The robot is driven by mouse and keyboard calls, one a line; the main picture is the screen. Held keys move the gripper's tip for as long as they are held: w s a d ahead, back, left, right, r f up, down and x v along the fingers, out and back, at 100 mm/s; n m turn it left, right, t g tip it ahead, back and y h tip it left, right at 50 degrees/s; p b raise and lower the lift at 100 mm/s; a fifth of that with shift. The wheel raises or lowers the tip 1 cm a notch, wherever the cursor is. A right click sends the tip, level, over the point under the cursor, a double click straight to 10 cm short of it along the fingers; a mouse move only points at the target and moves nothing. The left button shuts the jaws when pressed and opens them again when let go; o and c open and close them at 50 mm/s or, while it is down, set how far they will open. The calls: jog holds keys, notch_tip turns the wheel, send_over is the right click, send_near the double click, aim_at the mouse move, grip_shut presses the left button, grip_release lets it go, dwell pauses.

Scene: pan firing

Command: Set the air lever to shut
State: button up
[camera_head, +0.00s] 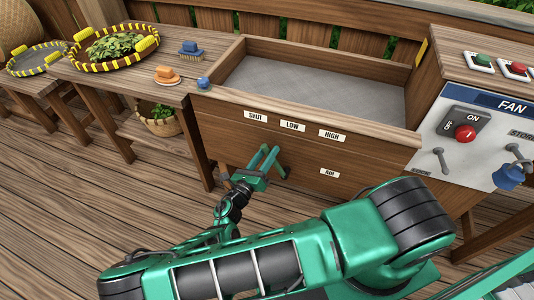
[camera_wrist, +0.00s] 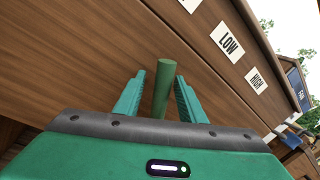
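The air lever shows as a green cylindrical handle (camera_wrist: 162,88) in the wrist view, standing out from the wooden front panel. My gripper (camera_wrist: 157,95) is open, with one teal finger on each side of the handle and a narrow gap visible on both sides. In the head view my gripper (camera_head: 266,158) is in front of the panel, below the SHUT label (camera_head: 255,116) and the LOW label (camera_head: 292,126). The HIGH label (camera_head: 331,135) is further right, and the AIR label (camera_head: 329,173) is lower. The gripper mostly hides the lever there, so its exact setting is unclear.
The open wooden bin (camera_head: 315,88) is above the panel. A fan control panel (camera_head: 470,135) with a red knob and hooks is at right. A basket (camera_head: 161,121) sits below.

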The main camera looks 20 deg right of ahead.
jog(key=v, duration=1)
jog(key=shift+s+a, duration=0.2)
jog(key=shift+a, duration=0.1)
jog(key=s+d+r+m+g+y, duration=0.2)
jog(key=d+r+m+g+y, duration=0.1)
jog(key=d+r+m+g, duration=0.65)
jog(key=s+d+r+m+g+y, duration=0.2)
jog(key=d+r+m+g+y, duration=0.2)
jog(key=d+r+m+g, duration=0.55)
jog(key=s+d+r+m+t+y, duration=0.3)
jog(key=s+r+m, duration=0.3)
jog(key=s+m, duration=0.2)
jog(key=s+d+r+m+t+y, duration=0.3)
jog(key=s+d+r+m, duration=0.3)
jog(key=m, duration=0.5)
jog(key=s+y, duration=0.1)
jog(key=s, duration=0.1)
jog(key=shift+s+d+r+m, duration=0.25)
jog(key=shift+s+r+m, duration=0.05)
jog(key=shift+s+m, duration=0.1)
